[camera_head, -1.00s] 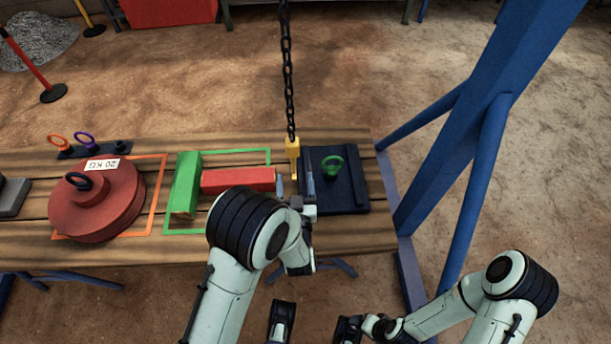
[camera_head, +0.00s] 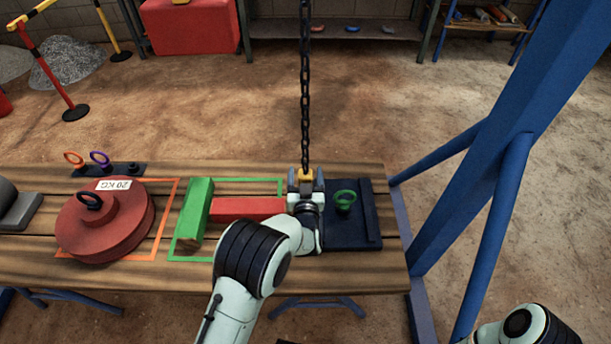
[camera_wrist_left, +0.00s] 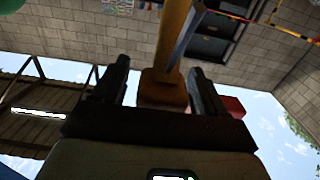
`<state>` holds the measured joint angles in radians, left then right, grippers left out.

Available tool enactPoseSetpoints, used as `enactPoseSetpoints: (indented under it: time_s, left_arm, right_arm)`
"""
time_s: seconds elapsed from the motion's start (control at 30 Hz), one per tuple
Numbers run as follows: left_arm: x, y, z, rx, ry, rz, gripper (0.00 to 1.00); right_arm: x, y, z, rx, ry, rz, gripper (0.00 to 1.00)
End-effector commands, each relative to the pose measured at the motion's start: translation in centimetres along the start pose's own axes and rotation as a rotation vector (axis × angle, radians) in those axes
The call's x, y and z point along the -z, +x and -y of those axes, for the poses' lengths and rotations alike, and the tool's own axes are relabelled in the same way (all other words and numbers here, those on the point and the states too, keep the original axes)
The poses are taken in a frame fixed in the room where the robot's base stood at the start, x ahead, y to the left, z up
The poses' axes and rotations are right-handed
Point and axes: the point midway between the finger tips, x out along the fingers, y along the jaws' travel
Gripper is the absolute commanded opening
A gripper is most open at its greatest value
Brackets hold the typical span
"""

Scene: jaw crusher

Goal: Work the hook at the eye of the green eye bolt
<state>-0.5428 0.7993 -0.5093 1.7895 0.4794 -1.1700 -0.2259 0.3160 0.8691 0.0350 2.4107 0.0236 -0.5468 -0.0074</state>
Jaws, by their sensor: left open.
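The yellow hook (camera_head: 305,174) hangs on a dark chain over the table, mostly hidden behind my left gripper. In the left wrist view the yellow hook (camera_wrist_left: 172,45) stands between the two dark fingers. My left gripper (camera_head: 306,184) is open, with its fingers on either side of the hook; I cannot tell whether they touch it. The green eye bolt (camera_head: 345,199) stands upright on a dark blue plate (camera_head: 360,232), just right of the gripper, apart from the hook. My right arm shows at the lower right, but its gripper is out of view.
A red bar (camera_head: 245,208) and a green block (camera_head: 194,210) lie left of the gripper. A red 20 KG weight (camera_head: 105,225) with a black eye is further left. Orange and purple eye bolts (camera_head: 100,159) stand behind it. A blue post (camera_head: 490,130) rises at the right.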

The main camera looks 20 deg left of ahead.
Motion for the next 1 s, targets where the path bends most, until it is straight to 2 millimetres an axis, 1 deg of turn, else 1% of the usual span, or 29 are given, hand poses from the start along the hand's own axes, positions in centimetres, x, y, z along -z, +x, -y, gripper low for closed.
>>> enactPoseSetpoints:
  time_s: [0.27,0.3,0.37,0.4,0.47,0.5,0.73,1.0]
  left_arm:
    - [0.0,0.2,0.0,0.000,0.001,0.000,0.72]
    - [0.0,0.2,0.0,0.000,0.000,0.000,0.66]
    - [0.0,0.2,0.0,0.000,0.000,0.001,0.46]
    - [0.0,0.2,0.0,0.000,0.000,0.001,0.33]
    - [0.0,0.2,0.0,0.000,0.000,0.001,0.14]
    - [0.0,0.2,0.0,0.000,0.000,0.001,0.01]
    - [0.0,0.4,0.0,0.001,0.000,0.000,0.00]
    - [0.2,2.0,0.1,0.002,-0.002,-0.001,0.00]
  right_arm:
    - [0.1,0.0,0.0,0.000,0.000,-0.002,0.79]
    - [0.1,0.0,0.0,0.000,0.000,-0.002,0.79]
    - [0.1,0.0,0.0,0.000,0.000,-0.002,0.79]
    - [0.1,0.0,0.0,0.000,0.000,-0.002,0.79]
    - [0.1,0.0,0.0,0.000,0.000,-0.002,0.79]
    - [0.1,0.0,0.0,0.000,0.000,-0.002,0.79]
    - [0.0,0.1,0.0,0.000,0.000,-0.001,0.79]
    - [0.0,0.8,-0.2,-0.001,0.001,0.001,0.79]
